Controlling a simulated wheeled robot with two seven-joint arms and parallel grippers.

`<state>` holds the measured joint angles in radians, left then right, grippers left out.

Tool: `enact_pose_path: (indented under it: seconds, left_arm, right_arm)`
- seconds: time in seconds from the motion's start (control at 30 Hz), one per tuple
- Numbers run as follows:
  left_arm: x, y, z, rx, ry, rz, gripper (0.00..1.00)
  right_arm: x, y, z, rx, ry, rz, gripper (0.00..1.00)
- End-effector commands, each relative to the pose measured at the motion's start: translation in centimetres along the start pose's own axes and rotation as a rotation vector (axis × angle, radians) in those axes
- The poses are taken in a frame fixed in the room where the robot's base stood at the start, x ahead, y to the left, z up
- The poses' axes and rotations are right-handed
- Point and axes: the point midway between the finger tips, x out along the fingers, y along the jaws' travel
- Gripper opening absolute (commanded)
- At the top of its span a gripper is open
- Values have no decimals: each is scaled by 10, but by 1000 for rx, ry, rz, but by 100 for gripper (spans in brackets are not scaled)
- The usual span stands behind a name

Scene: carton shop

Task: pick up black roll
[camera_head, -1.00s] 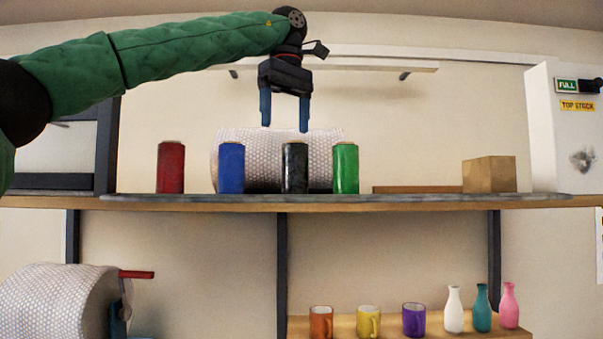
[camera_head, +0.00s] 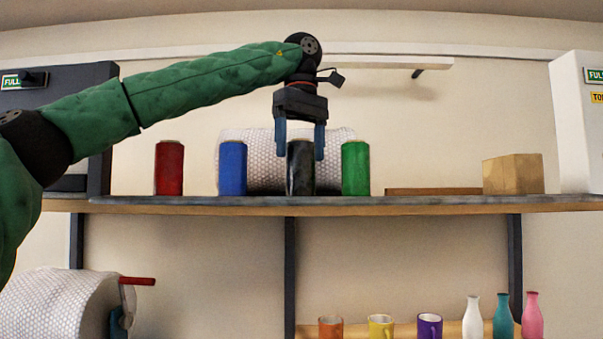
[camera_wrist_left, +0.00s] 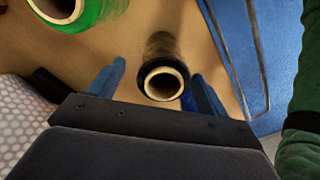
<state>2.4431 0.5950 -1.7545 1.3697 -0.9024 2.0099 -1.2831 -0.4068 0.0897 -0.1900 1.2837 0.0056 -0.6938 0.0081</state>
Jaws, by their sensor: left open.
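The black roll (camera_head: 301,172) stands upright on the upper shelf, between the blue roll (camera_head: 233,168) and the green roll (camera_head: 355,168). My left gripper (camera_head: 300,155) is open and points down, with its blue fingers on either side of the black roll's upper part. In the left wrist view the black roll's pale core end (camera_wrist_left: 164,84) shows between the two spread fingers (camera_wrist_left: 160,85), and I cannot tell whether either finger touches it. The green roll also shows in the wrist view (camera_wrist_left: 85,12). My right gripper does not show.
A red roll (camera_head: 169,168) stands left on the shelf (camera_head: 430,200). A bubble-wrap roll (camera_head: 265,145) lies behind the rolls. A brown box (camera_head: 513,174) stands at the right. Mugs and bottles stand on a lower ledge.

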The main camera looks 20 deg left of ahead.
Motion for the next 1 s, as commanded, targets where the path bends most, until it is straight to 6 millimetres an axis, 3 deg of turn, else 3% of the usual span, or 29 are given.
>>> enact_pose_path:
  seconds: [0.33,0.6,0.67,0.9,1.0]
  left_arm:
    - [23,-1,1,0,1,-1,77]
    - [26,0,1,0,0,1,77]
    - [26,0,1,0,0,1,70]
    - [26,0,1,0,0,0,22]
    - [26,0,1,0,0,1,22]
  right_arm:
    - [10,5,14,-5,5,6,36]
    - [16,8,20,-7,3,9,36]
    - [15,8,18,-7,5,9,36]
    - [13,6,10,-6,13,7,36]
    - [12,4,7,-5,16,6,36]
